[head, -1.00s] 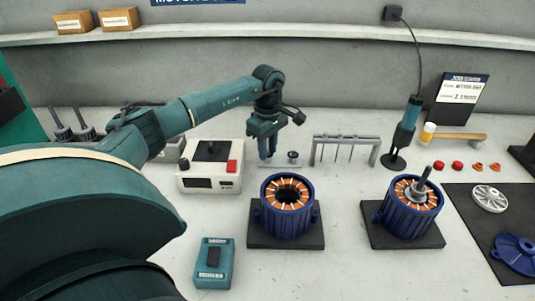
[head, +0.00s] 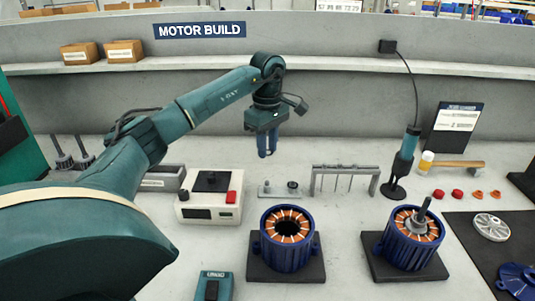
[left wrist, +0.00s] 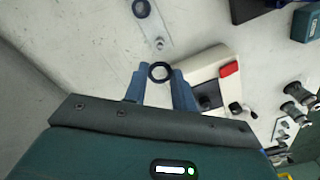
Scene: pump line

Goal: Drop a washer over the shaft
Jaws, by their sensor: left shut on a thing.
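My left gripper (head: 267,155) is raised above the bench near a small plate (head: 279,195). In the left wrist view its blue fingers are shut on a dark ring-shaped washer (left wrist: 161,72), held at the fingertips. Another dark washer (left wrist: 142,8) remains on the plate; in the head view it is at the plate's right end (head: 293,186). A bare small post (left wrist: 159,43) stands at the plate's other end. The grey shaft (head: 424,211) stands up, slightly tilted in view, from the right blue motor housing (head: 410,246), well right of the gripper. My right gripper is not in view.
A second blue housing (head: 287,245) with an open centre stands between the gripper and the shaft. A grey rack (head: 345,170) and an upright tool on a cable (head: 404,158) stand behind. A white box with a red button (head: 211,207) is left of the plate.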

